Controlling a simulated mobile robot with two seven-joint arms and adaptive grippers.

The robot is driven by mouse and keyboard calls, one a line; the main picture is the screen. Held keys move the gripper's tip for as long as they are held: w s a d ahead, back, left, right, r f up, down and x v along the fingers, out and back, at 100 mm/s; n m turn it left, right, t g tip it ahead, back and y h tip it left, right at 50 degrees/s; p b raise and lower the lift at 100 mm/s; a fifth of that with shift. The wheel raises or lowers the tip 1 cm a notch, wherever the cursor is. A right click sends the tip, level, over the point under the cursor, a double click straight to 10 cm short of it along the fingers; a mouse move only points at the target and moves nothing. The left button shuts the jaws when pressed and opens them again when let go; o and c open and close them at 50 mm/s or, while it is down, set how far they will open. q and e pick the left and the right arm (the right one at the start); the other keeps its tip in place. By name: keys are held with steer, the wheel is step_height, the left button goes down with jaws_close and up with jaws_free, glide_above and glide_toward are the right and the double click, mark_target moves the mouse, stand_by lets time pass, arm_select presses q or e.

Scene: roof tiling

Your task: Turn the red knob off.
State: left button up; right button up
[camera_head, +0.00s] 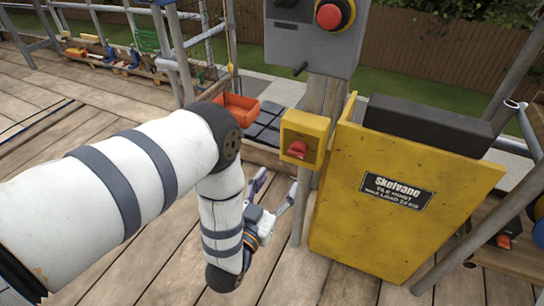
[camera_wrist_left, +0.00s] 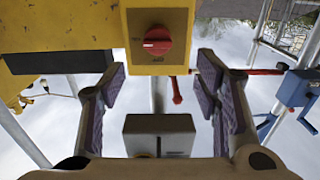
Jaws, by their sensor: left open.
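The red knob (camera_head: 298,149) sits on the front of a small yellow box (camera_head: 290,125) on the grey post. In the left wrist view the knob (camera_wrist_left: 157,40) is round and red with a raised grip bar, on the yellow box face (camera_wrist_left: 190,20). Small markings beside it are too small to read. My left gripper (camera_head: 279,184) is open and empty, below and a little left of the knob, apart from it. In the left wrist view its fingers (camera_wrist_left: 160,88) stand either side, with the knob beyond and between them. My right gripper is out of view.
A yellow hoist panel (camera_head: 370,235) with a black top stands just right of the knob box. A grey control box (camera_head: 305,48) with a red button (camera_head: 329,15) is above. An orange bin (camera_head: 237,108) is behind left. Scaffold poles stand around; the plank floor below is clear.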

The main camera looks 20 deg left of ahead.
mark_target(295, 156)
arm_select(q)
steer(key=w, duration=0.7)
steer(key=w+b, duration=0.1)
steer(key=w, duration=0.3)
steer(key=shift+d, duration=0.4)
steer(key=c, duration=1.1)
